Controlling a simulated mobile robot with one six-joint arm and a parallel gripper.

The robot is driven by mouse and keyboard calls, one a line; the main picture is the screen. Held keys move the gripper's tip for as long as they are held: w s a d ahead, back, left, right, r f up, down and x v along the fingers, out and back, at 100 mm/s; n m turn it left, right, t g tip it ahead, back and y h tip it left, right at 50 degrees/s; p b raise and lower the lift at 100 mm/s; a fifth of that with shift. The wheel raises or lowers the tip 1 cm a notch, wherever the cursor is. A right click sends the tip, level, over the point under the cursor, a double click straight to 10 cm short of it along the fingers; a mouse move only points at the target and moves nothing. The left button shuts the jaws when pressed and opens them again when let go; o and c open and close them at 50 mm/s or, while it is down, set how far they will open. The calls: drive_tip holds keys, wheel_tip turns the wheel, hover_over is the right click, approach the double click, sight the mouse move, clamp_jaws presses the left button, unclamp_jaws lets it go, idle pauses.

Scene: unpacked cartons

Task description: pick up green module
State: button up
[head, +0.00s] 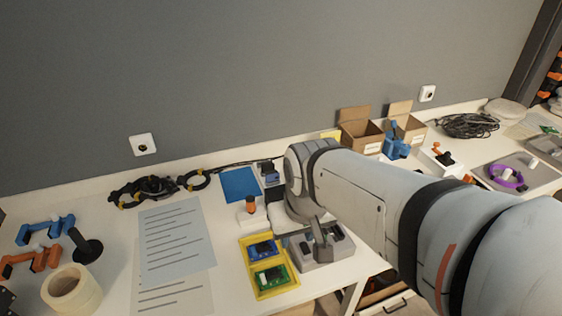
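The green module (271,277) lies in the front compartment of a yellow tray (246,272) near the table's front edge. A blue module (262,250) lies in the compartment behind it. My gripper (319,243) points down to the right of the yellow tray, over a grey box with dark recesses (327,254). It is apart from the green module. My arm hides part of the gripper, and I cannot make out the gap between its fingers.
Printed sheets (172,240) lie left of the tray. A tape roll (72,290) and small blue and orange arm models (45,228) stand farther left. Open cartons (361,130) stand at the back right. A grey wall (220,90) bounds the table behind.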

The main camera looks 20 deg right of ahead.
drive_tip(key=shift+s+a+r, duration=0.1)
drive_tip(key=shift+s, duration=0.1)
drive_tip(key=shift+w, duration=0.1)
drive_tip(key=g+p, duration=0.3)
hover_over(322, 232)
drive_tip(key=w, duration=0.1)
drive_tip(key=shift+n, duration=0.3)
drive_tip(key=f, duration=1)
drive_tip(key=shift+d+f, duration=0.2)
wheel_tip(322, 232, down, 7)
drive_tip(key=shift+s+f+p, duration=0.1)
drive_tip(key=shift+s+p, duration=0.05)
drive_tip(key=shift+p, duration=0.35)
drive_tip(key=shift+f, duration=0.2)
